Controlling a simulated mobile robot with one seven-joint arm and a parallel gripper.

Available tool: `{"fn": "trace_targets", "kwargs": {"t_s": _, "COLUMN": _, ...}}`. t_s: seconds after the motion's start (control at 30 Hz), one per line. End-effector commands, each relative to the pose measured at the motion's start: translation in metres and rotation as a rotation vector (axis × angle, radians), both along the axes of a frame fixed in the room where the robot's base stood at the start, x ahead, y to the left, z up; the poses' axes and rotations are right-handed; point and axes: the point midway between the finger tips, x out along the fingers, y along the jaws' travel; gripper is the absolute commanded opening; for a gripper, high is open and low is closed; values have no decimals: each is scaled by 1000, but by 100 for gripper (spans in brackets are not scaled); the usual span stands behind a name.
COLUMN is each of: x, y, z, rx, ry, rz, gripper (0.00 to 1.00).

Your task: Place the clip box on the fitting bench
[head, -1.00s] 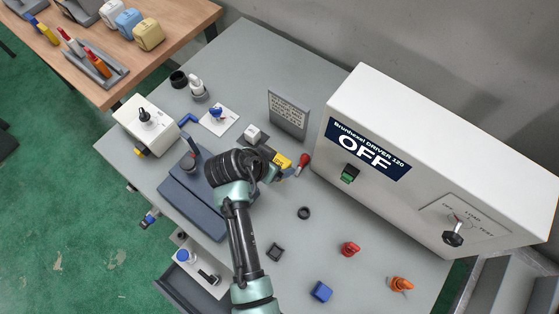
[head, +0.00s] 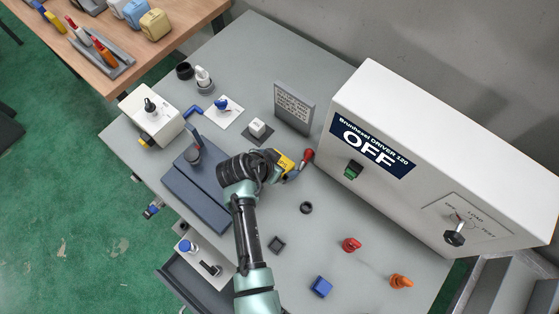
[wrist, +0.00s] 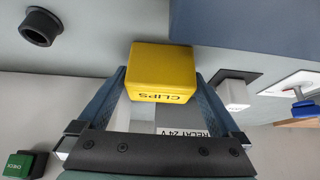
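The yellow clip box (wrist: 160,72), marked CLIPS, sits between the two blue fingers of my gripper (wrist: 160,85) in the wrist view. The fingers lie against its sides, and my gripper looks shut on it. In the head view the clip box (head: 285,162) shows just right of my dark wrist, which hides part of it and most of my gripper (head: 280,165). It is over the grey bench (head: 325,225), in front of the machine. A wooden table (head: 165,50) stands at the top left. No label shows which surface is the fitting bench.
A white machine (head: 440,150) reading OFF stands at right. A slate-blue fixture (head: 195,190) lies left of my arm. A sign plate (head: 293,108), a white cube (head: 257,128) and a red knob (head: 308,155) are close to my gripper. An open drawer (head: 180,285) sticks out at front left.

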Motion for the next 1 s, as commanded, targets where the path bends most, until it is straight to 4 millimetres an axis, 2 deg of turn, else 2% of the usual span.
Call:
{"fn": "trace_targets", "kwargs": {"t_s": 0.33, "x": -4, "y": 3, "z": 11, "rx": 0, "ry": -1, "rz": 1, "gripper": 100}}
{"fn": "trace_targets", "kwargs": {"t_s": 0.8, "x": -39, "y": 29, "z": 77, "rx": 1, "ry": -3, "rz": 2, "gripper": 100}}
{"fn": "trace_targets", "kwargs": {"t_s": 1.0, "x": -49, "y": 36, "z": 98, "rx": 0, "ry": -1, "rz": 2, "gripper": 100}}
